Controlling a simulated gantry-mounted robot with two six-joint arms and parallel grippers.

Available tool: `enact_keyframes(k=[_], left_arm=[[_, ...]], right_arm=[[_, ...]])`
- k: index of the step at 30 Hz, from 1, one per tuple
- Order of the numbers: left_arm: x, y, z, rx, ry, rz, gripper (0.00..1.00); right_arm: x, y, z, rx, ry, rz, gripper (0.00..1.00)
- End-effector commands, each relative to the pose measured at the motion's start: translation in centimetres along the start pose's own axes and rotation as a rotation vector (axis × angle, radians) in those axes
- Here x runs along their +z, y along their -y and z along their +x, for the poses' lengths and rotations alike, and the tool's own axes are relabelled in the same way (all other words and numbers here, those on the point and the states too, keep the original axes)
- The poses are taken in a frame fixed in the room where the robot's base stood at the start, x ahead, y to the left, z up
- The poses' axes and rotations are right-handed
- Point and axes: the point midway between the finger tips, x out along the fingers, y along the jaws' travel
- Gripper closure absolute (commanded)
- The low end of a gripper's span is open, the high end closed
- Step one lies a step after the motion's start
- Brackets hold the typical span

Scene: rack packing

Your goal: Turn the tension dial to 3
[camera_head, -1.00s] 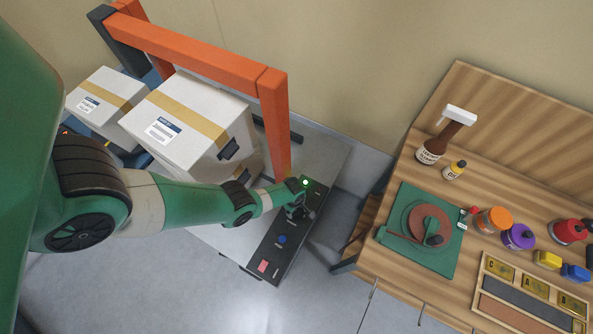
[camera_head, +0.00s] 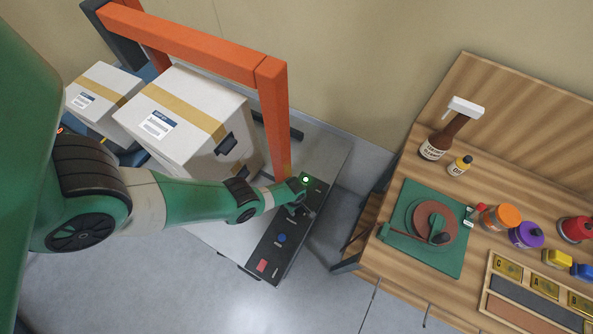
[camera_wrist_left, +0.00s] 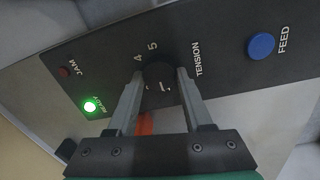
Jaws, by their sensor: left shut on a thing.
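The tension dial (camera_wrist_left: 160,76) is a black round knob on the dark control panel (camera_wrist_left: 222,62), beside the word TENSION. The numbers 4 and 5 show at its rim in the left wrist view; the other numbers are mostly hidden by my fingers and the knob. A small white mark shows on the knob, but I cannot tell which number it points to. My left gripper (camera_wrist_left: 159,90) is shut on the dial, one finger on each side. In the head view, my left gripper (camera_head: 297,209) is at the panel (camera_head: 268,250) and covers the dial. My right gripper is not in view.
A green READY light (camera_wrist_left: 90,106) is lit near the left finger, with a dark red JAM light (camera_wrist_left: 64,71) beyond. A blue FEED button (camera_wrist_left: 262,45) is on the right. An orange frame (camera_head: 273,110) and boxes (camera_head: 180,125) stand close to my arm. A wooden workbench (camera_head: 400,275) is at right.

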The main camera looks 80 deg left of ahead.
Motion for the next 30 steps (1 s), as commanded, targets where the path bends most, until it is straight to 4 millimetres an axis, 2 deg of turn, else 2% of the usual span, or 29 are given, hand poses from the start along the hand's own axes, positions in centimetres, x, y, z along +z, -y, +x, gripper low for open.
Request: enact_keyframes(k=[14,30], left_arm=[[-0.02,-0.04,0.06,0.001,0.006,0.094,1.0],[-0.08,-0.23,0.14,0.002,0.035,0.551,1.0]], right_arm=[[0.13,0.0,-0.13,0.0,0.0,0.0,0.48],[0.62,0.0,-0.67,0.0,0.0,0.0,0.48]])
